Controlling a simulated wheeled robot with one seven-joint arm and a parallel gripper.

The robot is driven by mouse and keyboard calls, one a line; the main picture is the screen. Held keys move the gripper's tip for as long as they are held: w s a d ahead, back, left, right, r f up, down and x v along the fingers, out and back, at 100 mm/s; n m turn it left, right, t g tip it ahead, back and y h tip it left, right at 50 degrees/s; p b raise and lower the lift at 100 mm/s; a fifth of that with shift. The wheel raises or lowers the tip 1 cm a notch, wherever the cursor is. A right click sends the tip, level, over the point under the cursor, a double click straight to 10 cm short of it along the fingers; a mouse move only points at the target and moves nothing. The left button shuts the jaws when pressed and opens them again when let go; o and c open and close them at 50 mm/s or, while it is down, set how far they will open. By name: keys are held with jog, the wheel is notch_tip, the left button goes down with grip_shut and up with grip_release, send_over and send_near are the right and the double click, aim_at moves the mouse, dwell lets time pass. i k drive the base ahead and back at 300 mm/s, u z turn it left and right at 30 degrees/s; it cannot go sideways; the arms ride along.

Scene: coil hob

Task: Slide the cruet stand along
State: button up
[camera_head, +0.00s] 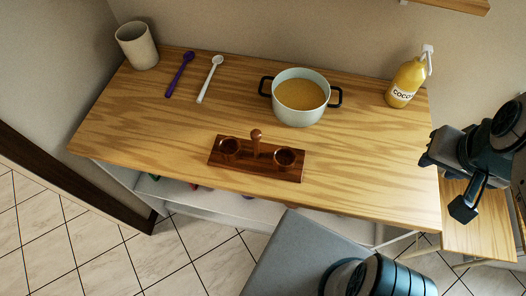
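The cruet stand (257,166) is a dark reddish-brown wooden block with a round-topped knob in its middle and a round holder on each side. It lies flat near the front edge of the wooden counter (370,185). My gripper (445,185) is at the right, above the counter's right end and well apart from the stand. Its dark fingers look spread with nothing between them. No bottles show in the stand's two holders.
A white pot (299,117) with yellow contents and black handles stands behind the stand. A yellow bottle (408,80) is at the back right. A beige cup (137,46), purple spoon (180,74) and white spoon (209,79) are at the back left. Counter beside the stand is clear.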

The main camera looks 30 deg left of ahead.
aim_at(255, 157)
jog(key=k, duration=0.25)
jog(key=u, duration=1.55)
